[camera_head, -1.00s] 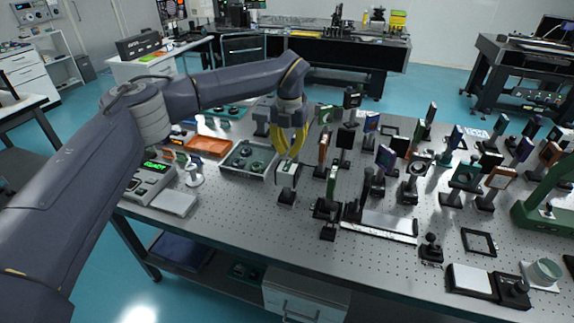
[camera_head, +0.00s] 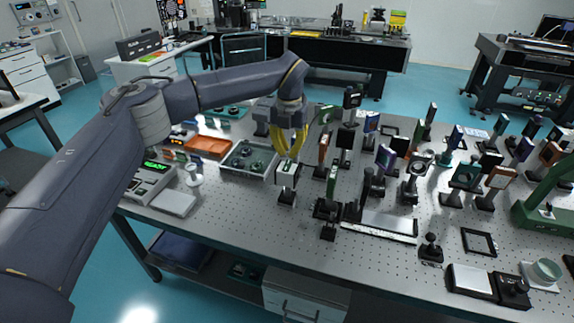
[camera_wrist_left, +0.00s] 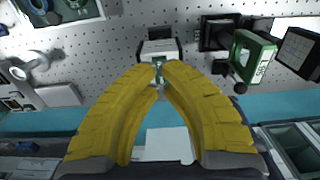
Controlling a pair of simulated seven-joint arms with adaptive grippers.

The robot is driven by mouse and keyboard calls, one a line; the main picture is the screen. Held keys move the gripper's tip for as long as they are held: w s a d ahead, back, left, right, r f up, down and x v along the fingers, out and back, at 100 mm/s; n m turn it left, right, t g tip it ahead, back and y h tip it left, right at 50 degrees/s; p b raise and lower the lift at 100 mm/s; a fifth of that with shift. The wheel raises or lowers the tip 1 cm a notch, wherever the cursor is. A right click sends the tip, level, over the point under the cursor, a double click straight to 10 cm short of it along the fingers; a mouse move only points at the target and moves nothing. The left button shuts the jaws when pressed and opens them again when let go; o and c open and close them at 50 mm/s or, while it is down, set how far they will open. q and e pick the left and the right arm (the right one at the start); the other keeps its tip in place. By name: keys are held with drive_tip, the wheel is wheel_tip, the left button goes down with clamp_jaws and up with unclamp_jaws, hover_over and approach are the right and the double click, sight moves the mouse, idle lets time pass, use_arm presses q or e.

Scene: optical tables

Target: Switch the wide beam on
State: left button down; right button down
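A small box with a white face and dark sides (camera_head: 287,175) stands on a black post on the perforated optical table (camera_head: 235,205). It also shows in the left wrist view (camera_wrist_left: 160,50), just beyond the fingertips, with a small greenish part on its near side. My left gripper (camera_head: 290,156) has yellow fingers and is right above this box. In the left wrist view its fingertips (camera_wrist_left: 160,70) are drawn together, with the greenish part showing at the narrow gap. I cannot tell whether they touch it. No beam is visible. My right gripper is not in view.
A grey tray with round parts (camera_head: 248,160) is left of the box. A meter with a green display (camera_head: 150,182) is further left. Several post-mounted optics crowd the right, including a green plate (camera_head: 332,182) close by.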

sight(289, 162)
use_arm(q)
drive_tip(key=shift+f, duration=1.85)
idle(1.1)
drive_tip(key=shift+r, duration=3.55)
